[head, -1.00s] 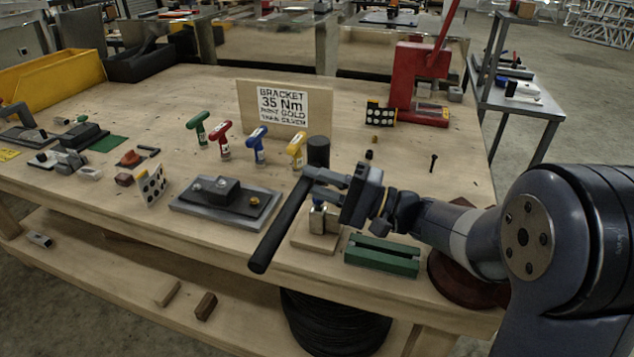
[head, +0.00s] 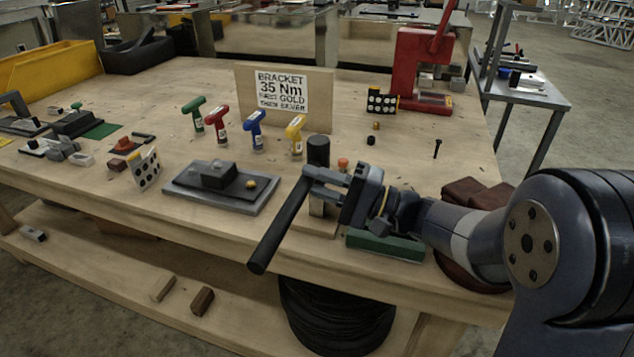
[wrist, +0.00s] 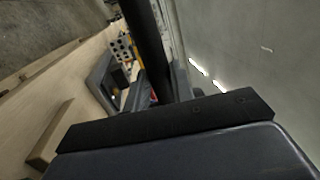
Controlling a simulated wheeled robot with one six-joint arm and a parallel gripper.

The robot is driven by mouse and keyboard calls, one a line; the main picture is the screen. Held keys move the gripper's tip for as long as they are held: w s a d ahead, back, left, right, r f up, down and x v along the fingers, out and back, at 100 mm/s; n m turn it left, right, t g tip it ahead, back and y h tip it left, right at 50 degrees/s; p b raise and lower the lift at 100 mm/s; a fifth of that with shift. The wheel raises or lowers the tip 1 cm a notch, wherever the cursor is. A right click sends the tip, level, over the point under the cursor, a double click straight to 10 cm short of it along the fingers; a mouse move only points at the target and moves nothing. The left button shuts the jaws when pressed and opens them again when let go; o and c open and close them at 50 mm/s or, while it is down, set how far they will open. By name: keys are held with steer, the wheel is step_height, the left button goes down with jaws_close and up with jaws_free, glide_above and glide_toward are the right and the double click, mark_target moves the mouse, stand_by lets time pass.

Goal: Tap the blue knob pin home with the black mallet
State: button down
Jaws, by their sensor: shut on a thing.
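The black mallet is held upright at its head (head: 318,152), with its handle (head: 280,228) slanting down to the left past the table's front edge. My gripper (head: 325,183) is shut on the mallet. In the wrist view a dark shaft, which looks like part of the mallet (wrist: 148,45), runs up from behind a black bar. Behind my gripper an orange knob (head: 343,163) shows. Below the gripper a metal block (head: 320,208) stands on a small wooden base, partly hidden.
A green slotted block (head: 385,245) sits right of the wooden base. A grey fixture plate (head: 222,187) lies to the left. Several T-handled tools, one blue (head: 256,130), stand before the bracket sign (head: 283,92). A red press (head: 425,70) stands behind. A black bolt (head: 437,148) stands at right.

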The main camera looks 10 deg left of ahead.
steer(key=shift+f, duration=0.85)
step_height(320, 180, up, 5)
steer(key=shift+w+f+p, duration=0.1)
steer(key=shift+p, duration=0.85)
